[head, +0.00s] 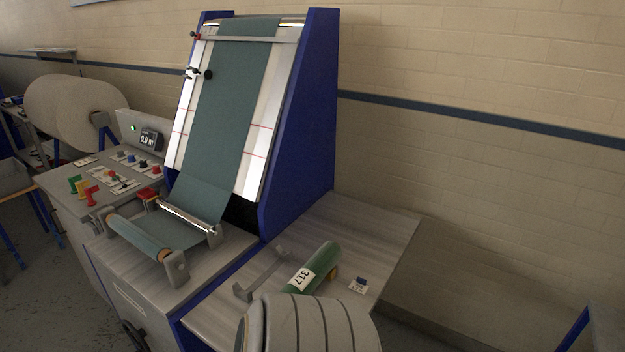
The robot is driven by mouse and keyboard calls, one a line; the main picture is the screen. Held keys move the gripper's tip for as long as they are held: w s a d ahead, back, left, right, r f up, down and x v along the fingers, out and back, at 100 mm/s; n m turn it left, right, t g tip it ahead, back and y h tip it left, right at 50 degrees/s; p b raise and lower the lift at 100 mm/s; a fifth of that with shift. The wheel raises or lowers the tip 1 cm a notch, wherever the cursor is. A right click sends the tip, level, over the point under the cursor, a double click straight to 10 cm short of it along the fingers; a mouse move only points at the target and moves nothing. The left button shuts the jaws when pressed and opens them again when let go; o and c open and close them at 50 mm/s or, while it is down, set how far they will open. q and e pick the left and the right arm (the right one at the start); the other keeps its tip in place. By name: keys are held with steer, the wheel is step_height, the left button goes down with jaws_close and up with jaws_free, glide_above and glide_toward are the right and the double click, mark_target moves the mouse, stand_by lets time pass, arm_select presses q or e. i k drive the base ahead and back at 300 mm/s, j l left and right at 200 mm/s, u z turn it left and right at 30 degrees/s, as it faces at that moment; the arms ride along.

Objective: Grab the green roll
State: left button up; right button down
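The green roll (322,262) carries a white label reading 317 (301,279). It lies slanted on the grey side table to the right of the machine, beside a grey bracket (262,273). Its near end is close to a grey rounded, ribbed shape at the bottom edge, which may be part of my own arm and hides some of the table. Neither of my grippers shows in the head view.
The blue-sided machine (298,120) holds a green fabric web (232,105) running down to a lower roller (139,236). A control panel with coloured knobs (137,160) stands left. The table's right part (375,225) is clear.

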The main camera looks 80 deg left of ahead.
mark_target(307, 279)
steer(key=u, duration=2.7)
